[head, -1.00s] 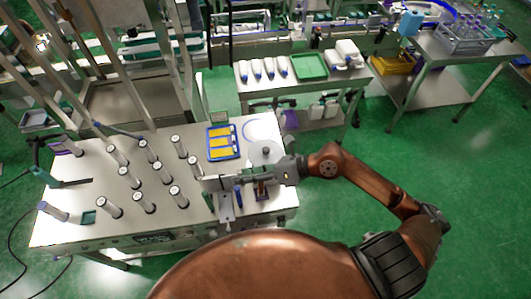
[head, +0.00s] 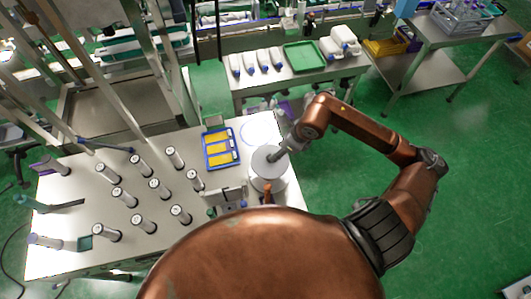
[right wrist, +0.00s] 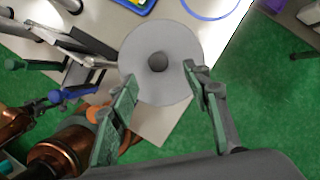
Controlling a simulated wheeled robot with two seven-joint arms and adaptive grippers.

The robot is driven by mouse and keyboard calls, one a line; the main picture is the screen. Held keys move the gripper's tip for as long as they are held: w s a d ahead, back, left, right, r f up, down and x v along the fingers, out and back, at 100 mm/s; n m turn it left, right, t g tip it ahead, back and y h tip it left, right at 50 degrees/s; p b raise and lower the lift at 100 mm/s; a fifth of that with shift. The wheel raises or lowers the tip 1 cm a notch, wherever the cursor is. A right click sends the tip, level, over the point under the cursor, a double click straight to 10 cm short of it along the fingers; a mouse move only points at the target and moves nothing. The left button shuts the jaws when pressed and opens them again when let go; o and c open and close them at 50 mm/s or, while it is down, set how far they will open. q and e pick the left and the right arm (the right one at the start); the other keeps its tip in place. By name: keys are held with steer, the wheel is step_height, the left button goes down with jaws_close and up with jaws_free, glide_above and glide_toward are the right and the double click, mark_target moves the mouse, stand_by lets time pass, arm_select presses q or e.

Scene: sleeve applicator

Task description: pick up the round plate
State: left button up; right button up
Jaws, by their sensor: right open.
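The round plate is a pale grey disc (head: 260,168) with a dark knob at its centre, at the right end of the metal worktable. It also shows from above in the right wrist view (right wrist: 170,40), where the knob (right wrist: 157,62) is clear. My right gripper (head: 276,156) is over the plate in the head view. In the right wrist view its green-padded fingers (right wrist: 161,78) are spread apart with nothing between the tips. They overlap the plate's near part, and I cannot tell whether they touch it. My left gripper is not in view.
Several upright grey cylinders (head: 155,186) stand on the table's left part. A blue tray with yellow blocks (head: 221,147) lies left of the plate, and a blue ring outline (head: 251,133) is behind it. A metal fixture (head: 228,197) stands close at the front left.

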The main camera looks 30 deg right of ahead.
steer(key=shift+w+a+f, duration=0.1)
steer(key=shift+w+f, duration=0.1)
steer(key=shift+f, duration=0.25)
steer(key=x, duration=0.1)
steer(key=p+x, duration=0.1)
steer(key=x, duration=0.1)
steer(key=shift+a+f+p, duration=0.25)
steer(key=shift+f+p, duration=0.05)
steer(key=shift+x, duration=1.1)
steer(key=shift+f, duration=0.3)
steer(key=shift+c, duration=1.1)
steer(key=c, duration=0.5)
steer(key=shift+c, duration=1.4)
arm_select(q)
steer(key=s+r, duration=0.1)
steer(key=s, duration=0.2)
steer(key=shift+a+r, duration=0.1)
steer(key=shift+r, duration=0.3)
arm_select(e)
jaws_close()
